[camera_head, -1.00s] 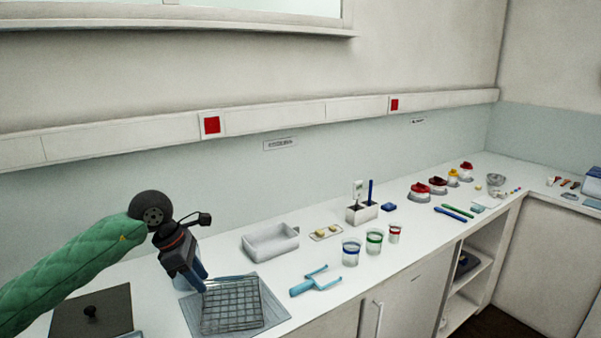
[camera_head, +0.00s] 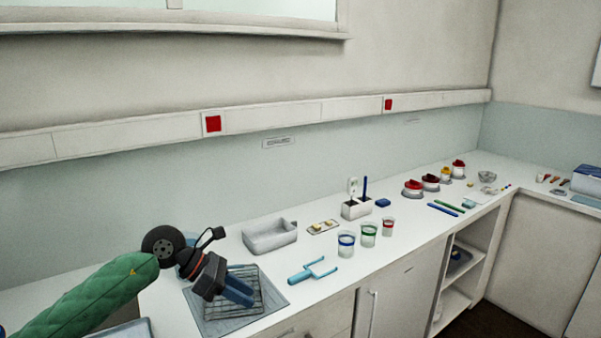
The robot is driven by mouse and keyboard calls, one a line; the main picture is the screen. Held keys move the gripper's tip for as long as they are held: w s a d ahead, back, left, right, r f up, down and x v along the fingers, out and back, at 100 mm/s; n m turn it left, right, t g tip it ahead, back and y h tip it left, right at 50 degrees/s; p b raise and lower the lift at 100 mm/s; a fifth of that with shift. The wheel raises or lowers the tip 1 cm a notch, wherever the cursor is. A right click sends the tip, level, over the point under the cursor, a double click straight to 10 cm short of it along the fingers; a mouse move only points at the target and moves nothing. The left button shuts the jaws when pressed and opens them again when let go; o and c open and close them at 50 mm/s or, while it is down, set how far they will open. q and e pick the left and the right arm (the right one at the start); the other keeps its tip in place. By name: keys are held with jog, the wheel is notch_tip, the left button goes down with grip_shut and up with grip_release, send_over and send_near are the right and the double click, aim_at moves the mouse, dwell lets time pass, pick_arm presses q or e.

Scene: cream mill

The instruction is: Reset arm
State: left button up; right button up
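My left arm, in a green quilted sleeve, comes in from the lower left. My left gripper (camera_head: 238,291) is over the wire rack (camera_head: 229,309), which sits on a grey tray (camera_head: 275,299) on the counter. Its two blue fingers point down and to the right and look slightly apart, with nothing seen between them. Whether the fingertips touch the rack I cannot tell. The gripper hides part of the rack. My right gripper is out of view.
The air above is free.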

pick_arm(q)
jog(key=s+d+r+n+t+h, duration=0.3)
jog(key=d+r+n+t+h, duration=0.25)
jog(key=d+n+h, duration=0.35)
jog(key=w+a+f+n+t+y, duration=0.1)
jog(key=a+f+n+t+y, duration=0.2)
jog(key=a+n+t+y, duration=0.7)
jog(key=w+a+f+n+t+y, duration=0.1)
jog(key=w+f+n+t+y, duration=0.3)
jog(key=n, duration=1.1)
jog(key=s+a+f+n+g+y, duration=0.3)
jog(key=s+a+f+n+y, duration=0.25)
jog(key=f+n, duration=0.35)
jog(key=s+a+f+n+g, duration=0.1)
jog(key=s+f+n+g, duration=0.2)
jog(key=s+f+g, duration=0.65)
jog(key=s+f+n+g, duration=0.35)
jog(key=s+f, duration=0.85)
jog(key=s, duration=0.5)
jog(key=s+d+f+g, duration=0.1)
jog(key=s+d+f, duration=0.1)
jog(key=f, duration=1.6)
jog(key=s+d+f+g, duration=0.1)
jog(key=s+f, duration=0.1)
jog(key=f, duration=1.6)
jog(key=shift+d+f+g+h, duration=0.15)
jog(key=shift+d+g+h, duration=0.2)
jog(key=shift+d, duration=0.05)
